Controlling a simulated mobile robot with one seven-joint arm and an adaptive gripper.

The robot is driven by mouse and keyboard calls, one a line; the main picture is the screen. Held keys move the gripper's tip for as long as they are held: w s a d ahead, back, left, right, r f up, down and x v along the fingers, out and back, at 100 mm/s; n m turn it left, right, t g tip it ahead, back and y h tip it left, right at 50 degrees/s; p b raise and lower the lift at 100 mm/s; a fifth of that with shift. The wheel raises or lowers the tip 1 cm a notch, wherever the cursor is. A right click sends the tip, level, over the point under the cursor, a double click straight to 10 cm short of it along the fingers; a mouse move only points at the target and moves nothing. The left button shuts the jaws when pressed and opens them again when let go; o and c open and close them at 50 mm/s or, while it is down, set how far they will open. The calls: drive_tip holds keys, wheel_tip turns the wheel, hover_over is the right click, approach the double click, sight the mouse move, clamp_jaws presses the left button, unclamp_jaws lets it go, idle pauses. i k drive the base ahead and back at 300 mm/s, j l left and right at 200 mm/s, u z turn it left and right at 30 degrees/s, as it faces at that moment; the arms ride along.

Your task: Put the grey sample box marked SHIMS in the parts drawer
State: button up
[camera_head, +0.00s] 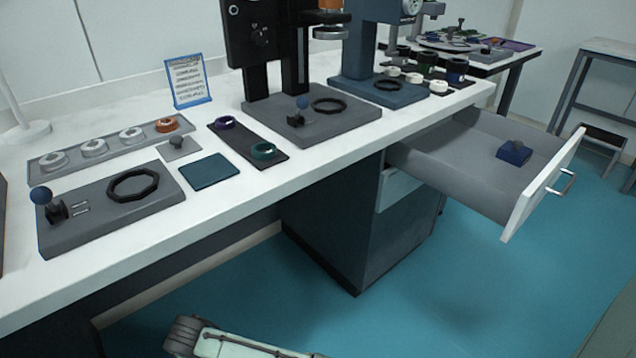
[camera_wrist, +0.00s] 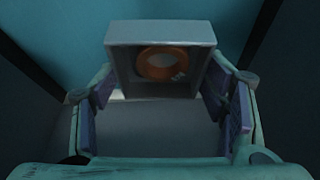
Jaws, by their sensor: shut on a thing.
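My gripper (camera_wrist: 162,88) shows in the wrist view with its two fingers on either side of a grey box (camera_wrist: 160,33). It is shut on the box. An orange ring (camera_wrist: 162,63) shows within the box's near face, which looks recessed. No SHIMS lettering can be read from here. The parts drawer (camera_head: 470,165) stands pulled open at the right of the head view, under the white bench. The gripper and held box are not seen in the head view.
The white bench (camera_head: 235,195) carries microscope stands, grey base plates, and a tray of rings (camera_head: 105,148). A small grey plate with a knob (camera_head: 179,146) lies by a teal mat (camera_head: 209,171). The drawer floor around the blue box is mostly clear.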

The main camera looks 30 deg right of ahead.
sight(472, 171)
drive_tip(key=i+z, duration=0.15)
drive_tip(key=z, duration=0.9)
